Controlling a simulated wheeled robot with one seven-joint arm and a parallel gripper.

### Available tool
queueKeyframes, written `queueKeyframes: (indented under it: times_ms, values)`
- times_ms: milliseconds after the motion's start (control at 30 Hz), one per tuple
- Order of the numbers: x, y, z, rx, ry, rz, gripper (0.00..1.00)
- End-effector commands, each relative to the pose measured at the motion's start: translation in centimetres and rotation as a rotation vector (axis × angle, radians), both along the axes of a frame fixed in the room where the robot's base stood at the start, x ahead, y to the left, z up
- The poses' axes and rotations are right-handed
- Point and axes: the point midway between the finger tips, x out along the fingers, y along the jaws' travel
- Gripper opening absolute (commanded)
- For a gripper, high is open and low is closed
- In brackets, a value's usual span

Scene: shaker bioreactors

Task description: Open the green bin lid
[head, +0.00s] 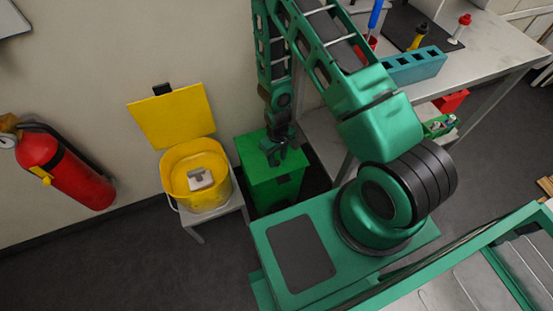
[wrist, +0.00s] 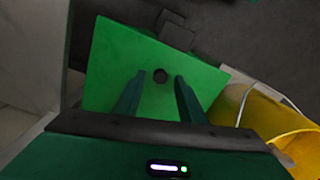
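The green bin (head: 273,185) stands on the floor against the wall, between the yellow bucket and the workbench. Its green lid (head: 251,154) lies flat and closed on top. My gripper (head: 275,158) points down over the lid. Whether the fingertips touch the lid I cannot tell.
The yellow bucket (head: 211,202) with its yellow lid raised (head: 173,119) sits on a small stand (head: 229,208) just left of the green bin. A red fire extinguisher (head: 68,168) hangs further left. The workbench (head: 483,55) stands to the right.

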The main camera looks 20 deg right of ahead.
Motion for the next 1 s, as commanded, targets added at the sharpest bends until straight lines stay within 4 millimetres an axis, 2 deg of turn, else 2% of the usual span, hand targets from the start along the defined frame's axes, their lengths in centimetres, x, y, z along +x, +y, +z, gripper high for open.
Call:
queueKeyframes:
  times_ms: [133, 433, 467, 600, 1000]
  values:
    - [-0.01, 0.00, -0.82, 0.000, 0.000, 0.000, 0.37]
    - [0.00, 0.00, -0.99, 0.000, 0.000, 0.000, 0.37]
    - [0.00, 0.00, -0.99, 0.000, 0.000, 0.000, 0.34]
    - [-0.01, -0.01, -0.98, 0.000, 0.000, 0.000, 0.01]
    - [0.29, -0.07, -0.25, 0.000, 0.032, -0.002, 0.00]
